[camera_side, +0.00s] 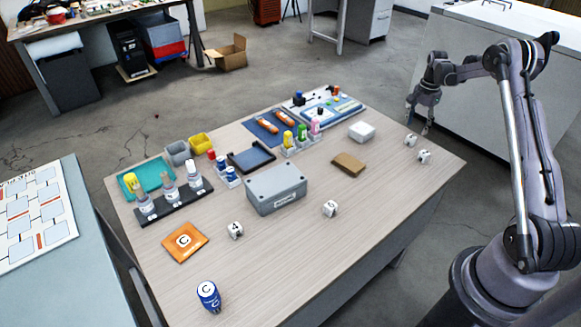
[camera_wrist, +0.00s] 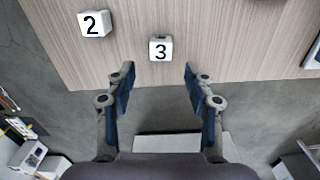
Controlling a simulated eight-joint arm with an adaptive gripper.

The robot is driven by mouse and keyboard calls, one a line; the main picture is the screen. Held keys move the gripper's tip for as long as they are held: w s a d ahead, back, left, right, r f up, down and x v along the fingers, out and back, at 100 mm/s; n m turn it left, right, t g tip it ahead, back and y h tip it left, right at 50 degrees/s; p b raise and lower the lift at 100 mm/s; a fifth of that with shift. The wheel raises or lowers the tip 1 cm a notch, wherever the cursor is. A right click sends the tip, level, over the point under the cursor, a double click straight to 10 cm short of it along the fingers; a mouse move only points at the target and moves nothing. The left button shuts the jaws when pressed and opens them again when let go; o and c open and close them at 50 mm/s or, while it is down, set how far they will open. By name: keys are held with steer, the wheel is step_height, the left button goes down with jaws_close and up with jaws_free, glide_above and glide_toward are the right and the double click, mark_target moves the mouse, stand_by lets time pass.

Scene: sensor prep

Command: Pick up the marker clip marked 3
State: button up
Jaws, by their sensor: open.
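The marker clip marked 3 (camera_wrist: 160,49) is a small white block with a black 3, lying on the wooden table near its edge in the wrist view. In the side view it appears to be the farther of two white blocks (camera_side: 410,140) at the table's right end; its number is unreadable there. My gripper (camera_wrist: 158,73) is open and empty, its blue-padded fingers apart. The clip is ahead of the fingertips, roughly in line with the gap and not between them. In the side view my gripper (camera_side: 427,128) hangs beyond the table's far right edge.
A white block marked 2 (camera_wrist: 93,23) lies left of the clip. A grey box (camera_side: 277,187) stands mid-table.

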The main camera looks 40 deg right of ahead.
mark_target(413, 136)
steer(key=shift+a+f, duration=0.1)
steer(key=shift+f, duration=2.5)
steer(key=c, duration=0.9)
